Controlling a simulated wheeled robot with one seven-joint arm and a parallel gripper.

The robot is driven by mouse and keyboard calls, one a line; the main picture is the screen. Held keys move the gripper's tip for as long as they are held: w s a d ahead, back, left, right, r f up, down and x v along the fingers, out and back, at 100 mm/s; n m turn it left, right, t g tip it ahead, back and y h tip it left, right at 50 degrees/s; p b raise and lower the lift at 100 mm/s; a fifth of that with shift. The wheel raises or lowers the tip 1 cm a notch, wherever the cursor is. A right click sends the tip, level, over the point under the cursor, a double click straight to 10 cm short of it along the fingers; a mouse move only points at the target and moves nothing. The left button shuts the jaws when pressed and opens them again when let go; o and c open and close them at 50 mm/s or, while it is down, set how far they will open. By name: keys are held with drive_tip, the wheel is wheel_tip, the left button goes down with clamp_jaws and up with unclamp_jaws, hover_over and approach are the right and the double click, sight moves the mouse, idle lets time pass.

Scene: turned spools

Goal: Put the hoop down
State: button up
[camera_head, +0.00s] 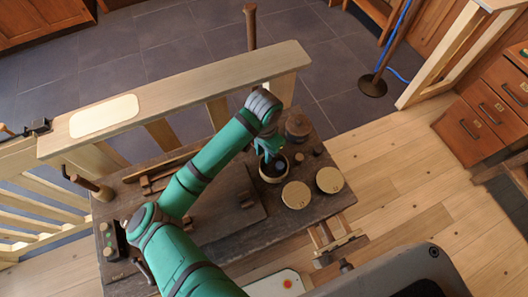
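A round, open-topped ring-like thing (273,178), which looks like the hoop, has a pale outer wall and a dark inside. It is at the right part of the dark wooden workbench (235,237). My gripper (270,156), at the end of my green arm, is right at its far rim, pointing down. The fingers are small and partly hidden by the wrist, so whether they grip the rim is unclear. I cannot tell whether the ring rests on the bench or is held just above it.
Two pale round discs, one nearer (296,195) and one to the right (330,180), lie close beside the ring. A brown turned piece (298,128) stands behind it. A raised dark board (232,205) lies to the left. A wooden railing (190,92) runs along the bench's far side.

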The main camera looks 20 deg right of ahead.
wheel_tip(320, 180, up, 12)
drive_tip(key=shift+r, duration=0.15)
idle(0.4)
